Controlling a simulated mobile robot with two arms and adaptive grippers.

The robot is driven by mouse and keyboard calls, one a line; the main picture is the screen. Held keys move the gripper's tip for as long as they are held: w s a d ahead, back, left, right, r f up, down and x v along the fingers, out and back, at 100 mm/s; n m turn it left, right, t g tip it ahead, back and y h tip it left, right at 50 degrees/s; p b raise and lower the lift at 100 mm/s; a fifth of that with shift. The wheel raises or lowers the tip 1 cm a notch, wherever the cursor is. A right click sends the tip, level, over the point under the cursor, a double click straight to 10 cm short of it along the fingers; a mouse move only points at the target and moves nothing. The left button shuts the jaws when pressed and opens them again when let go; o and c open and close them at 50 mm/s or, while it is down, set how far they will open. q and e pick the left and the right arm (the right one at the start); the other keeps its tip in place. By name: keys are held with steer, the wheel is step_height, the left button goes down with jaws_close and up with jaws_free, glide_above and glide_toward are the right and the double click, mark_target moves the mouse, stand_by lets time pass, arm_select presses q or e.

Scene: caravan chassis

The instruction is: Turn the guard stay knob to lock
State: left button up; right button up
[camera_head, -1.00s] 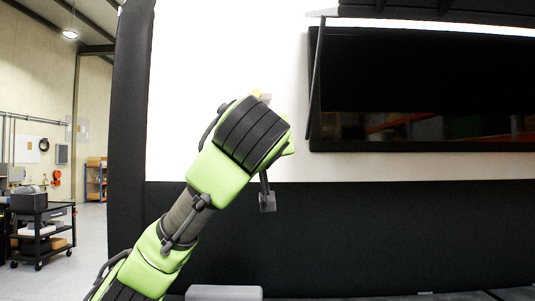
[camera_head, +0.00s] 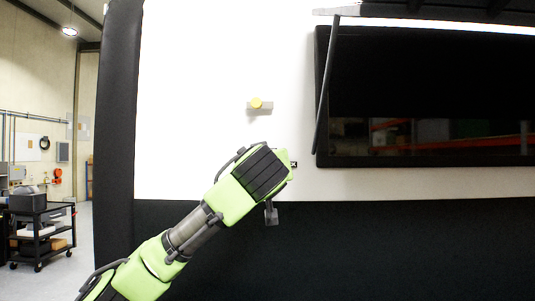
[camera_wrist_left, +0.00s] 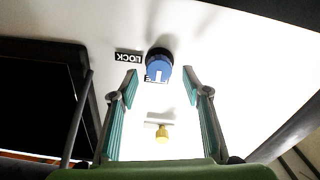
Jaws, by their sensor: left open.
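A round blue knob (camera_wrist_left: 158,66) with a dark body and a white mark is on the white wall in the left wrist view. A black LOCK label (camera_wrist_left: 128,57) sits beside it; another label is partly covered by the knob. My left gripper (camera_wrist_left: 159,76) is open and empty, its two fingers pointing toward the wall on either side of the knob's line. I cannot tell whether the fingertips reach around it. In the head view my left wrist (camera_head: 262,172) hides the knob and the fingers. My right gripper is not in view.
A yellow knob (camera_head: 256,103) on a small grey bracket is on the wall above my wrist; it also shows in the left wrist view (camera_wrist_left: 162,135). A dark window (camera_head: 425,95) with a slanted strut (camera_head: 325,85) is to the right. A cart (camera_head: 40,235) stands far left.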

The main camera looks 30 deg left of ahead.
arm_select(q)
steer(key=p+x, duration=0.1)
steer(key=x, duration=0.2)
steer(key=shift+w+a+r+p, duration=0.1)
steer(key=shift+w+r+p, duration=0.1)
steer(key=shift+p, duration=0.15)
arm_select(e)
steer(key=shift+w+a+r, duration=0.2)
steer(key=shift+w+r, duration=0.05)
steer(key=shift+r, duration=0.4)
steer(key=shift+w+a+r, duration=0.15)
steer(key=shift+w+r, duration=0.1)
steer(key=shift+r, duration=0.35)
arm_select(q)
steer(key=shift+w+f, duration=0.1)
steer(key=shift+f, duration=0.05)
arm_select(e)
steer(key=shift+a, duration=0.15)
arm_select(q)
steer(key=c, duration=1.1)
steer(key=shift+w+m+b, duration=0.1)
steer(key=shift+m+b, duration=1)
steer(key=shift+m, duration=7.8)
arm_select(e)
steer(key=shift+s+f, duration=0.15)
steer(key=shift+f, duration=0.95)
arm_select(q)
steer(key=shift+f, duration=0.15)
